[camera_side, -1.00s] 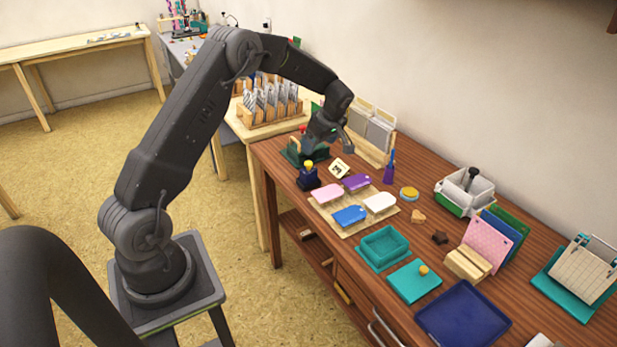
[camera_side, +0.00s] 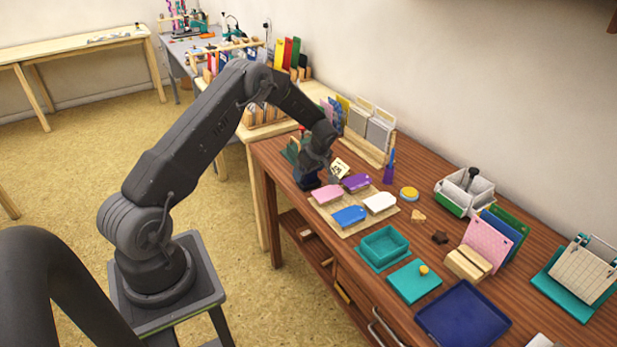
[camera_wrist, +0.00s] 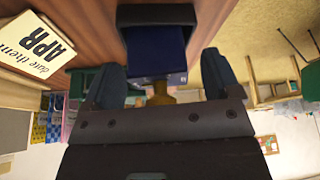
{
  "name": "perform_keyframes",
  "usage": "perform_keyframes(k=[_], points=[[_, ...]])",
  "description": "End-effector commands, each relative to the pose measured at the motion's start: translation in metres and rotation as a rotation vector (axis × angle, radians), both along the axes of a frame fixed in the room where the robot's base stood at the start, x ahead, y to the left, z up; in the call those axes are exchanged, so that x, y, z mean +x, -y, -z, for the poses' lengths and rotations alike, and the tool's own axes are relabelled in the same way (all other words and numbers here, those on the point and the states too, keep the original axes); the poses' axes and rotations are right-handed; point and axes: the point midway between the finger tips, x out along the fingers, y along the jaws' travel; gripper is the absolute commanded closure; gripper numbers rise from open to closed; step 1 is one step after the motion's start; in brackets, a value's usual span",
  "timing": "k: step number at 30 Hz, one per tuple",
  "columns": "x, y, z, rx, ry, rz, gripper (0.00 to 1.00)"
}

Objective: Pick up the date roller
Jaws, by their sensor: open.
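The date roller (camera_side: 304,183) is a dark blue block at the left end of the wooden table; my gripper hides most of it in the side view. In the wrist view the date roller (camera_wrist: 158,45) shows a blue body under a dark frame, with a brass-coloured knob towards my gripper. My gripper (camera_wrist: 160,80) is open, with one finger on each side of the date roller's knob end. Whether the fingers touch it I cannot tell. In the side view my gripper (camera_side: 322,172) is low over the date roller.
A cream card reading "APR" (camera_wrist: 36,48) stands close beside the date roller. A board with pink (camera_side: 327,194), purple (camera_side: 356,182), blue (camera_side: 349,215) and white (camera_side: 380,203) inkpads lies to the right. A teal tray (camera_side: 383,246) is further right.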

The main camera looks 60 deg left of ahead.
Motion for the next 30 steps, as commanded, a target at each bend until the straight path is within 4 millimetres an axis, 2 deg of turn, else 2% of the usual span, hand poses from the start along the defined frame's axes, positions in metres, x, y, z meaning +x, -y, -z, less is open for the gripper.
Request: perform_keyframes(k=[8, 27, 30], points=[[0.0001, -0.0013, 0.0017, 0.0, 0.002, 0.0, 0.19], [0.0001, -0.001, 0.0015, 0.0, 0.001, 0.0, 0.8], [0.0006, -0.0012, 0.0007, 0.001, 0.003, 0.0, 0.8]])
